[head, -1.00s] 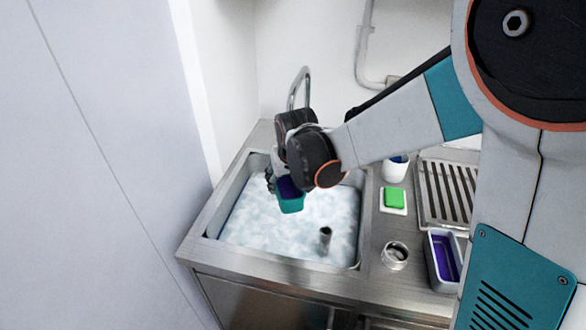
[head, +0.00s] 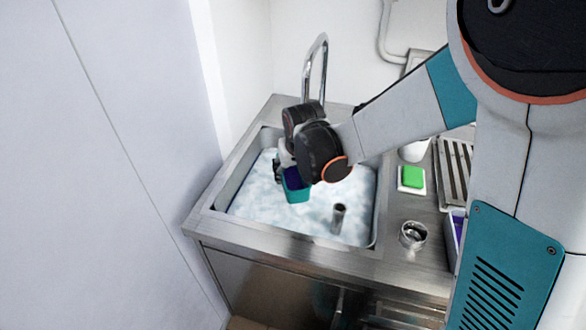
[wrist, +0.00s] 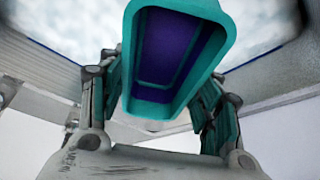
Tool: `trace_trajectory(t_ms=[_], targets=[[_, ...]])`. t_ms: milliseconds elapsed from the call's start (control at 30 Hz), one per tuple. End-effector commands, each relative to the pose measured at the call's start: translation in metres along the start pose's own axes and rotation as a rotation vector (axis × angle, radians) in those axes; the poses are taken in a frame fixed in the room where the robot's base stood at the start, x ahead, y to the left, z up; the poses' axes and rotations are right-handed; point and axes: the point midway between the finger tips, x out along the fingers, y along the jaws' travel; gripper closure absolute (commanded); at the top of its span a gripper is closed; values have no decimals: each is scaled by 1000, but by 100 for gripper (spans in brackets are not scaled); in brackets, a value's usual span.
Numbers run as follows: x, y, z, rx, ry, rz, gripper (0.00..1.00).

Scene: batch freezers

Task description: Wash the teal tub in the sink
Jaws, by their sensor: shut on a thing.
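The teal tub (head: 297,190) has a dark purple inside and hangs in my gripper (head: 282,172) above the sink's foamy water. In the wrist view the tub (wrist: 172,98) shows its open mouth and sits between the two fingers of my gripper (wrist: 160,95), which are shut on it. The sink (head: 230,213) is a steel basin filled with white, bluish foam. Whether the tub's underside touches the foam I cannot tell. My arm hides part of the sink's back right side.
A tall curved faucet (head: 318,65) stands behind the sink. A grey upright pipe (head: 338,218) rises from the foam. Right of the basin are a green sponge (head: 412,177), a metal ring-shaped pot (head: 413,235), a white cup (head: 414,151) and a ribbed drainboard (head: 455,170). A wall is close on the left.

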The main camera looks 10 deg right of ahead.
Motion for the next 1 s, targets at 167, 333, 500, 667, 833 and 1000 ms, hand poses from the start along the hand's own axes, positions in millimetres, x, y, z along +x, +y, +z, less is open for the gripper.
trace_trajectory(t_ms=[167,333,500,667,833,1000], targets=[[18,0,7,0,0,0,66],[32,0,13,0,0,0,66],[46,0,19,0,0,0,66],[60,0,24,0,0,0,66],[73,0,30,0,0,0,66],[86,0,35,0,0,0,66]])
